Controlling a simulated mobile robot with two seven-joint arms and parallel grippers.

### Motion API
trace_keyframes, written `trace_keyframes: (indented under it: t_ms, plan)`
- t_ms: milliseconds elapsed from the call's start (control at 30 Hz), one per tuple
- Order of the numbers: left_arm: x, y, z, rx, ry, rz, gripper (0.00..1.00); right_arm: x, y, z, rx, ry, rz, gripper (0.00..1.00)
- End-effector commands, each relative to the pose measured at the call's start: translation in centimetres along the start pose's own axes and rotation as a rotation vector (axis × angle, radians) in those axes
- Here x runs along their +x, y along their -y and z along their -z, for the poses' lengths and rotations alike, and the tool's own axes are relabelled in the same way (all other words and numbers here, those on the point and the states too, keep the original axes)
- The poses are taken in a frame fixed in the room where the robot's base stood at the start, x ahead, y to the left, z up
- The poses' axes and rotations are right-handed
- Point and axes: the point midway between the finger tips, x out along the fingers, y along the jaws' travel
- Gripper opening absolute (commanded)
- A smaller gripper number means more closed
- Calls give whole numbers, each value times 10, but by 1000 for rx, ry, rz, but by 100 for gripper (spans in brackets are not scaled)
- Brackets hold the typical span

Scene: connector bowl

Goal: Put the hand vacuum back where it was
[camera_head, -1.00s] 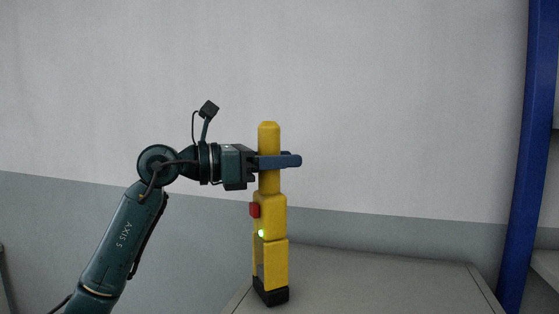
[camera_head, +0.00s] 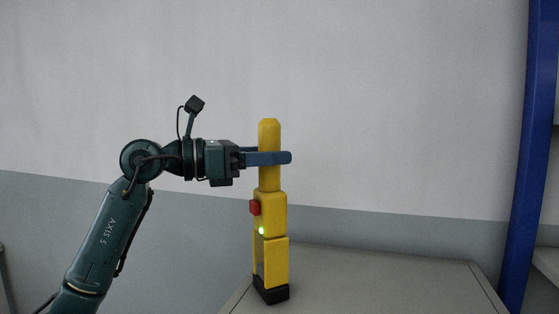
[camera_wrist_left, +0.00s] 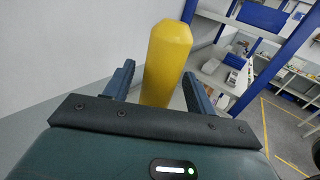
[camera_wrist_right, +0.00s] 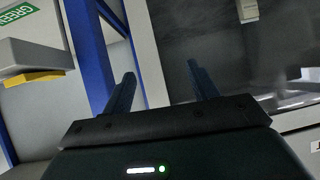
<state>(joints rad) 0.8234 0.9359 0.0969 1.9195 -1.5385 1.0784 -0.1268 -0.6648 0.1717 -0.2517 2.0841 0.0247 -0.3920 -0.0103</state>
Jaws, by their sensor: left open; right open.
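The hand vacuum (camera_head: 272,215) is yellow, with a black foot, a red button and a lit green light. It stands upright at the near left of a grey top (camera_head: 380,280). My left gripper (camera_head: 287,158) is open, its blue fingers on either side of the vacuum's upper handle. In the left wrist view the handle (camera_wrist_left: 165,60) stands between the spread fingers, with a gap visible on each side. My right gripper (camera_wrist_right: 161,69) shows only in its own wrist view, open and empty.
A blue upright post (camera_head: 530,150) stands at the right. A plain wall (camera_head: 400,100) rises behind the grey top. The grey top is bare to the right of the vacuum. The right wrist view shows a blue post (camera_wrist_right: 88,50) and a dark panel beyond the fingers.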

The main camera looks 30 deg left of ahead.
Motion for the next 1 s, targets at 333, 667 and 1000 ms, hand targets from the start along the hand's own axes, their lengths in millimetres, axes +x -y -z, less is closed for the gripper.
trace_keyframes:
  t_ms: [333,667,1000]
  plan:
    - [-74,0,5,2,-2,-4,56,11,9,-11,19,-44,37,59]
    - [-97,0,1,1,-1,-1,56,12,8,-11,50,-54,37,59]
    - [-96,0,1,1,-1,0,56,12,8,-8,58,-60,31,59]
